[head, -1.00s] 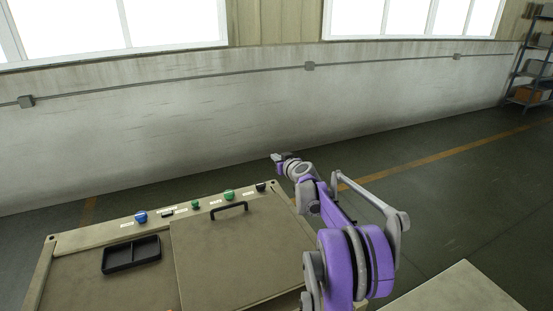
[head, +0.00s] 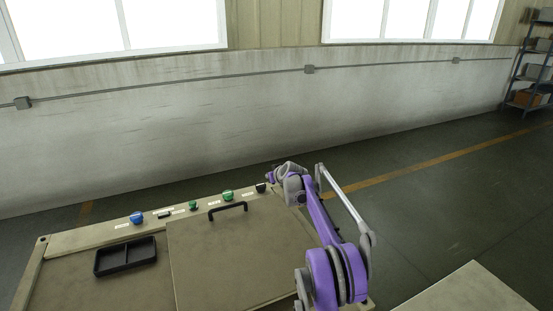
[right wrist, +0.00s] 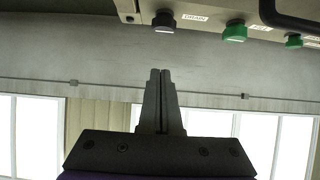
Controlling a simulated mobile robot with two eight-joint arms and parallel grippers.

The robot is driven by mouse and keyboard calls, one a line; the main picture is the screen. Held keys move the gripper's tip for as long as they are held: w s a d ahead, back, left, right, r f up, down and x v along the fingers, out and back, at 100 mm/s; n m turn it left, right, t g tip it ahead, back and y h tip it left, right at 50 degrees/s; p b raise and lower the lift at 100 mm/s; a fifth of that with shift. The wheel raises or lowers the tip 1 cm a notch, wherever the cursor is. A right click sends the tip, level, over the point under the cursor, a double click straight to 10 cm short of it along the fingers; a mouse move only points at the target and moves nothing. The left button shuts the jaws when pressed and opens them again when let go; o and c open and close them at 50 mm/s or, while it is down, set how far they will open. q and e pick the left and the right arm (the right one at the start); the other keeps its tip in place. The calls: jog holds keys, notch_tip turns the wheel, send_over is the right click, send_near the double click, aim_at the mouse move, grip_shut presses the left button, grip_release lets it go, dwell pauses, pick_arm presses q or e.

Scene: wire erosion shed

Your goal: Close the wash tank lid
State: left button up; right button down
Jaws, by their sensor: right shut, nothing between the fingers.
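The wash tank lid (head: 235,262) is a flat tan panel with a black bar handle (head: 228,207) near its far edge. It lies about level with the tank top; I cannot tell whether a small gap is left under it. My right gripper (head: 272,176) is beyond the far right corner of the lid, near the black knob, and holds nothing. In the right wrist view its fingers (right wrist: 161,88) are together, just beside the black drain knob (right wrist: 163,22). The handle (right wrist: 288,14) shows at the upper right there. My left gripper is out of view.
A strip along the tank's far edge carries a blue knob (head: 136,218), green knobs (head: 228,195) and a black knob (head: 261,188). A black tray (head: 125,257) sits left of the lid. A pale surface (head: 465,290) stands at the lower right. The floor beyond is clear.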

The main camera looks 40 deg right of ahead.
aim_at(269, 199)
jog(key=shift+g, duration=0.7)
jog(key=f, duration=0.3)
jog(key=w+f, duration=0.1)
jog(key=f, duration=0.6)
jog(key=shift+w+d+b, duration=0.25)
jog(key=shift+w+b, duration=0.05)
jog(key=shift+w, duration=0.1)
jog(key=shift+a+f+y, duration=0.15)
jog(key=shift+f+y, duration=0.15)
jog(key=shift+f, duration=0.05)
